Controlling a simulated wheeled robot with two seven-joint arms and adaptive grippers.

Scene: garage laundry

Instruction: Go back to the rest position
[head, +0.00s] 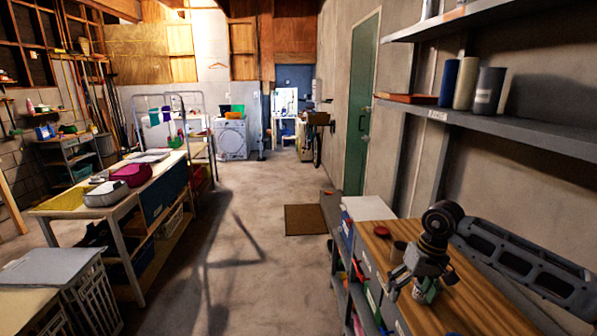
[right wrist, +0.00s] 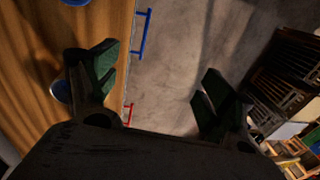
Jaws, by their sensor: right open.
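My right gripper (head: 420,288) is over the wooden-topped counter at the lower right of the head view, with its dark wrist above it. In the right wrist view my right gripper (right wrist: 155,88) has its two green-padded fingers wide apart, with nothing held between them. The counter's edge and the floor show in the gap behind the fingers. My left gripper is not in view.
Wall shelves (head: 540,128) hang above. A worktable (head: 150,192) stands left. The floor (head: 245,255) between is clear, with a brown mat (head: 305,219).

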